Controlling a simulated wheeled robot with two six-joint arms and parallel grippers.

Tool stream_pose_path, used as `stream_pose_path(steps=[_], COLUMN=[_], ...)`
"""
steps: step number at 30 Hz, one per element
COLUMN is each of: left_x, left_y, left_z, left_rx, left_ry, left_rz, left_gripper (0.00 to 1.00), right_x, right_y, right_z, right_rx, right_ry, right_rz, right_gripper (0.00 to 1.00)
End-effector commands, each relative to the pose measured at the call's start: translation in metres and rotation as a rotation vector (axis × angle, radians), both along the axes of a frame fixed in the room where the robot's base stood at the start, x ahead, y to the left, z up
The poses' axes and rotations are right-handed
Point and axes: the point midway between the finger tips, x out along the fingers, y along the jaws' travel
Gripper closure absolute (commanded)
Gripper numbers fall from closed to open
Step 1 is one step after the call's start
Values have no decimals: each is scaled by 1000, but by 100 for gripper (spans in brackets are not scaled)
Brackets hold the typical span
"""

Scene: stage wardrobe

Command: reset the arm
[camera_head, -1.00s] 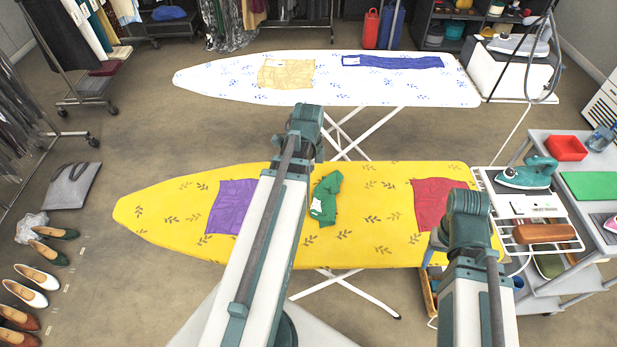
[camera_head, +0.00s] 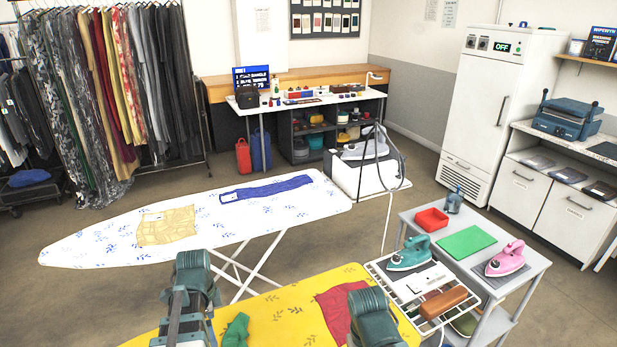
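My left arm comes in at the bottom, with its upper joint (camera_head: 192,285) over the left part of the yellow ironing board (camera_head: 290,308). My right arm's joint (camera_head: 375,318) stands at the bottom edge, in front of the yellow board's right end. Neither gripper's fingers show; both are out of the picture. A green cloth (camera_head: 236,330) and a red cloth (camera_head: 335,310) lie on the yellow board. The purple cloth is not in view now.
A white ironing board (camera_head: 100,246) behind holds a yellow cloth (camera_head: 168,226) and a blue cloth (camera_head: 266,188). A teal iron (camera_head: 408,254) rests on a rack.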

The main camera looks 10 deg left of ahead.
Motion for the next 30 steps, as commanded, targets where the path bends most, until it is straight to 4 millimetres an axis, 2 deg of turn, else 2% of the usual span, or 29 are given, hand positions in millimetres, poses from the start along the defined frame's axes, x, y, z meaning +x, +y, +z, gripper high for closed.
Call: stream_pose_path(steps=[4, 8, 12, 15, 18, 21, 24, 30], left_x=[4, 3, -8, -19, -31, -41, -46, -49], left_y=[-45, -108, -174, -213, -244, -264, -275, -280], left_z=[0, 0, 1, 1, 1, 1, 1, 2], left_rx=[9, 32, 60, 79, 94, 104, 110, 113], left_ry=[9, 19, 20, 12, 2, -9, -15, -19], left_rz=[78, 222, 392, 504, 598, 667, 712, 740], left_gripper=[0, 0, 0, 0, 0, 0, 0, 0], right_x=[0, 0, 0, 0, 0, 0, 0, 0], right_y=[0, 0, 0, 0, 0, 0, 0, 0], right_z=[0, 0, 0, 0, 0, 0, 0, 0], right_rx=[0, 0, 0, 0, 0, 0, 0, 0], right_ry=[0, 0, 0, 0, 0, 0, 0, 0], right_rz=[0, 0, 0, 0, 0, 0, 0, 0], right_gripper=[39, 39, 39, 39, 39, 39, 39, 39])
